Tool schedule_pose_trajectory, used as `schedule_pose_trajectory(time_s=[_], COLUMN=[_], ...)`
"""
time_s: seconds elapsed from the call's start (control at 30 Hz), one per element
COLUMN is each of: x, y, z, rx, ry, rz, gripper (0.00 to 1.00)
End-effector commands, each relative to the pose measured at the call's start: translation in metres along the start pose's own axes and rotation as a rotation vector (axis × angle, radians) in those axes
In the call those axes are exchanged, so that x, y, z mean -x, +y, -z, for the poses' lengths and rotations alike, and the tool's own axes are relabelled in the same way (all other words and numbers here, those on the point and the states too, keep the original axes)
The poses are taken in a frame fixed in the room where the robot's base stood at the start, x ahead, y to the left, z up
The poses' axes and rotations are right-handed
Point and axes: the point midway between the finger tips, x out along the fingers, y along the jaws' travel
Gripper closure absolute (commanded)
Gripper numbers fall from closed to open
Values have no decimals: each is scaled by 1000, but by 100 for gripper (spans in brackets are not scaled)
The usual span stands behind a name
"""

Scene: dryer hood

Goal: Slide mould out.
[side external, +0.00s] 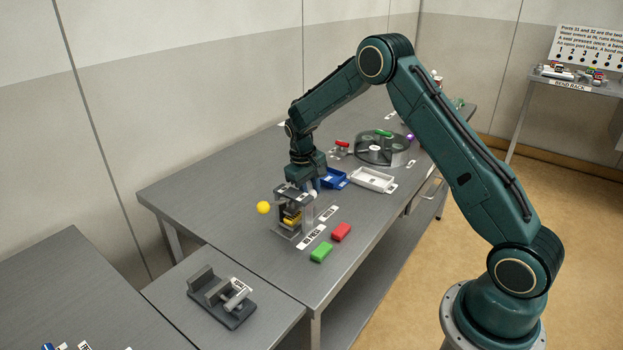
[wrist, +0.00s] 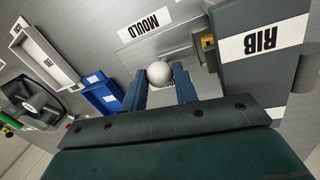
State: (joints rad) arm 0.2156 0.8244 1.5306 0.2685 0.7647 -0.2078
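A small grey press (side external: 281,232) stands on the table, with a yellow block (side external: 291,217) inside it that I take to be the mould. In the wrist view, a bit of yellow (wrist: 208,41) shows at the edge of a grey top plate labelled RIB (wrist: 262,42). A pale round knob (wrist: 159,73) lies between the tips of my gripper (wrist: 162,84). The two blue fingers are apart, with a gap visible on the right side of the knob. Whether the left finger touches it I cannot tell. In the side view, my gripper (side external: 309,184) is close behind the press, pointing down.
A MOULD label (wrist: 145,24) lies on the table. A yellow ball (side external: 263,208) is left of the press. Green (side external: 321,252) and red (side external: 341,232) blocks lie in front. A blue bin (side external: 334,179), white tray (side external: 372,180) and round grey fixture (side external: 398,151) stand behind.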

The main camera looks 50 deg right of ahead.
Motion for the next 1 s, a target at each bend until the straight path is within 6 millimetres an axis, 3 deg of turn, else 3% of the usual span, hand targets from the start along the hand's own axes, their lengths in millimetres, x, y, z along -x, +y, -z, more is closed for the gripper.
schedule_pose_trajectory(time_s=[0.03, 0.1, 0.37, 0.8, 1.0], x=[0, 0, -1, -16, -18], y=[0, 0, 8, 87, 97], z=[0, 0, 2, 19, 21], rx=[0, 0, -3, -4, -2], ry=[0, 0, 1, 4, 5], rz=[0, 0, 0, -1, -2], gripper=[86, 99, 100, 100, 100])
